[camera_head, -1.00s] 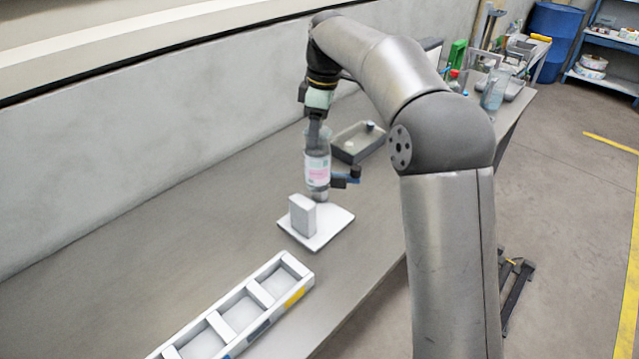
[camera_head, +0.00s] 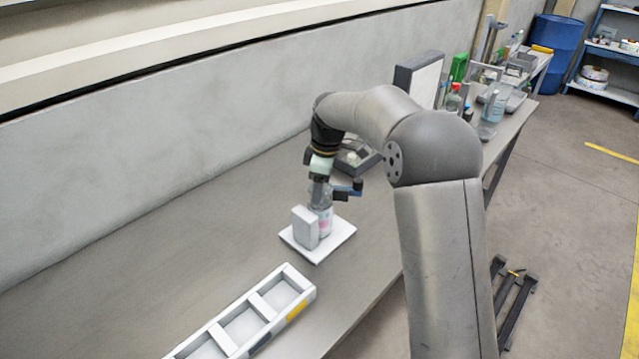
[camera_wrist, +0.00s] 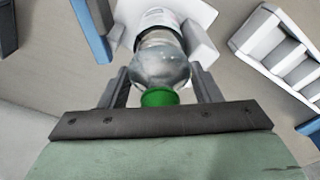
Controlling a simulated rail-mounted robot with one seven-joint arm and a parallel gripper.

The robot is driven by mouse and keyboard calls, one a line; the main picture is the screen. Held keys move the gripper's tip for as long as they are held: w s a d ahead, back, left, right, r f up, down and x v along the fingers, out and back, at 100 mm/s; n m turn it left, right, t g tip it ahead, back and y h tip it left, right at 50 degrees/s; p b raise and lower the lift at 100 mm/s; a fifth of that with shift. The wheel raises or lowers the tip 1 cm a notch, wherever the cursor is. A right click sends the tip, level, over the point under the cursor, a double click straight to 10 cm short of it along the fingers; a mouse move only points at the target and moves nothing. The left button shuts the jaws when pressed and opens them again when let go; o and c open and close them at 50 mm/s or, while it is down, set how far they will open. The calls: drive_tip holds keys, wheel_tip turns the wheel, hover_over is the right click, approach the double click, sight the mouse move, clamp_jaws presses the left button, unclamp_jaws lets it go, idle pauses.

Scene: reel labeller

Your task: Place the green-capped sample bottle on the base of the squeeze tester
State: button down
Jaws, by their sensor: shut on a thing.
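My gripper (camera_head: 320,185) points down and is shut on the sample bottle (camera_head: 326,222), which is clear with a pink-and-white label. In the wrist view the bottle's green cap (camera_wrist: 158,97) is between the fingers, with its clear shoulder (camera_wrist: 160,66) beyond. The bottle is roughly upright over the white base (camera_head: 338,241) of the squeeze tester. It is beside the tester's upright grey block (camera_head: 305,228), which hides part of its lower left side. I cannot tell whether its bottom touches the base. The base also shows in the wrist view (camera_wrist: 201,12).
A blue-and-dark bar (camera_head: 348,189) sticks out right of the bottle. A white compartment rack (camera_head: 288,268) lies in front, and a dark grey tray (camera_head: 370,162) behind. Bottles and equipment stand at the far right end. The bench's left side is clear.

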drive_tip(key=shift+c, duration=2.3)
unclamp_jaws()
drive_tip(key=shift+f, duration=0.15)
drive_tip(key=r, duration=0.4)
drive_tip(key=d+r, duration=0.1)
drive_tip(key=r, duration=0.3)
drive_tip(key=r+b, duration=0.1)
drive_tip(key=r, duration=0.3)
drive_tip(key=shift+s+d, duration=0.1)
drive_tip(key=shift+d, duration=0.1)
drive_tip(key=shift+r, duration=0.2)
